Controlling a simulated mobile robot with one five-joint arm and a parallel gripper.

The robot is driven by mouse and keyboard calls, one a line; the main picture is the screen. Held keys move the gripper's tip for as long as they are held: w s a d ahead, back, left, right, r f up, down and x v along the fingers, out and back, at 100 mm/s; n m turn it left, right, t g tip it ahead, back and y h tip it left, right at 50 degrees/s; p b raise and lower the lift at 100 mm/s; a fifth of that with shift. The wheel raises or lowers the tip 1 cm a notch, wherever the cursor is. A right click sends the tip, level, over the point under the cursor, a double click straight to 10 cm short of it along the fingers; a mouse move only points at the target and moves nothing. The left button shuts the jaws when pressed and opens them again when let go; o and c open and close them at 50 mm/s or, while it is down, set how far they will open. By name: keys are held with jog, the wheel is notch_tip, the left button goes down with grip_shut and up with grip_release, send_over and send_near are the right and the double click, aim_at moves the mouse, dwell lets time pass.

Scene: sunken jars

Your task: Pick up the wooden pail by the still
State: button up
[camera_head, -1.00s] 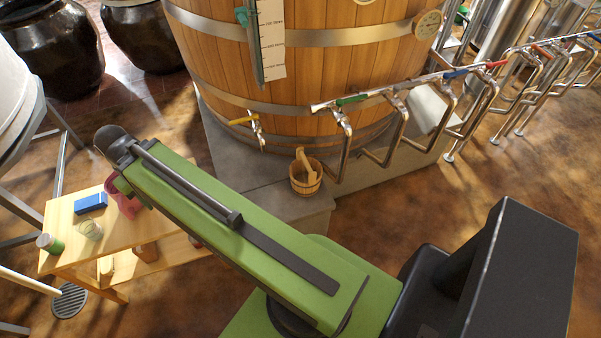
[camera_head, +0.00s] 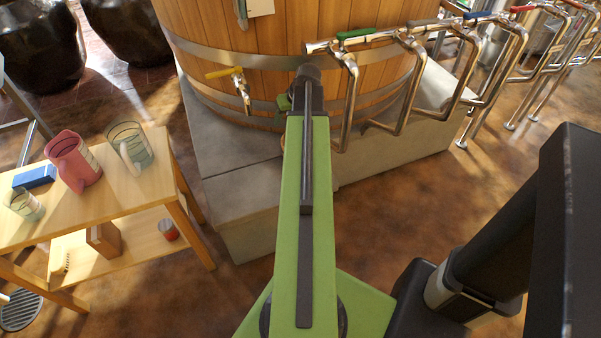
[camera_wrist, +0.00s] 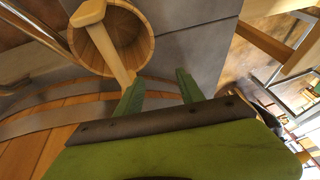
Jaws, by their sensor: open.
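The wooden pail (camera_wrist: 138,42) shows in the upper left of the wrist view, seen into its open mouth. A pale wooden handle or stave crosses its mouth toward my fingers. My gripper (camera_wrist: 158,88) is open, its two green fingers apart with nothing between them. The left finger is close to the pail's rim; whether they touch I cannot tell. In the head view my arm hides nearly all of the pail, with only a sliver beside it. The large wooden still (camera_head: 270,35) with metal bands stands behind, on a grey stone plinth (camera_head: 225,165).
Bent metal pipes with coloured handles (camera_head: 350,90) stand close right of my arm. A yellow-handled tap (camera_head: 240,88) juts from the still. A wooden table (camera_head: 110,205) at left holds a red jug (camera_head: 75,160), glass vessels and a blue box. Brown floor at right is partly clear.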

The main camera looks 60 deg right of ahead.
jog(key=shift+m, duration=0.3)
jog(key=s+d, duration=0.1)
jog(key=s+d+f, duration=0.1)
jog(key=s+d+f+b, duration=0.1)
jog(key=s+d, duration=0.1)
jog(key=shift+f, duration=0.25)
jog(key=shift+s+f, duration=0.1)
jog(key=shift+s, duration=0.25)
jog(key=shift+w+d+f+b, duration=0.1)
jog(key=shift+d+f+b, duration=0.05)
jog(key=shift+f+b, duration=0.75)
jog(key=b+x, duration=0.4)
jog(key=x, duration=0.1)
jog(key=shift+w+f+b, duration=0.15)
jog(key=shift+f+b, duration=0.1)
jog(key=shift+b, duration=0.1)
grip_shut()
